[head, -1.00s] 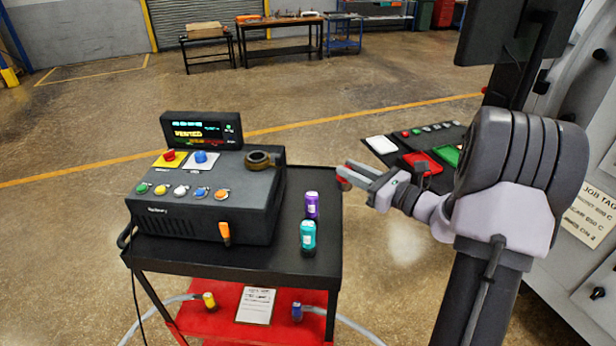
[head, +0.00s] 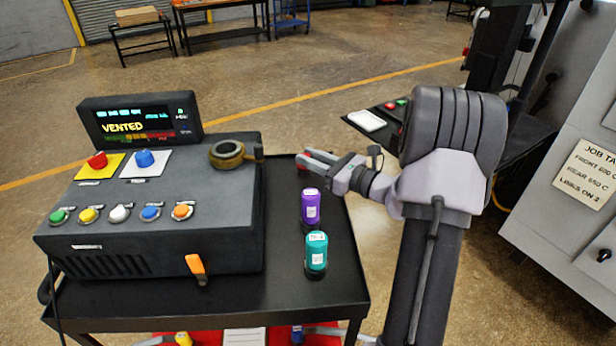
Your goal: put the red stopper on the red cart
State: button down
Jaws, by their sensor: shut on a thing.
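My gripper (head: 315,161) is shut on the red stopper (head: 302,166), of which only a small part shows between the fingertips. They are at the far right corner of the cart's black top (head: 340,278), behind the purple stopper (head: 311,206). I cannot tell whether the red stopper touches the top. The cart has a red lower shelf (head: 268,337), mostly cut off by the bottom edge. A teal stopper (head: 316,252) stands upright on the top, in front of the purple one.
A control box (head: 150,215) with coloured buttons, an orange-handled switch and a screen reading VENTED fills the left of the top. Free top lies around the two standing stoppers. A grey cabinet (head: 575,180) stands at right.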

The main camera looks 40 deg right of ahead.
notch_tip(320, 180, down, 4)
jog(key=shift+r+b, duration=0.25)
jog(key=shift+b, duration=0.35)
jog(key=shift+r, duration=0.1)
jog(key=c, duration=1.7)
grip_release()
jog(key=shift+f, duration=0.2)
jog(key=o, duration=0.5)
jog(key=shift+w, duration=0.1)
jog(key=shift+c, duration=0.2)
jog(key=shift+r, duration=0.1)
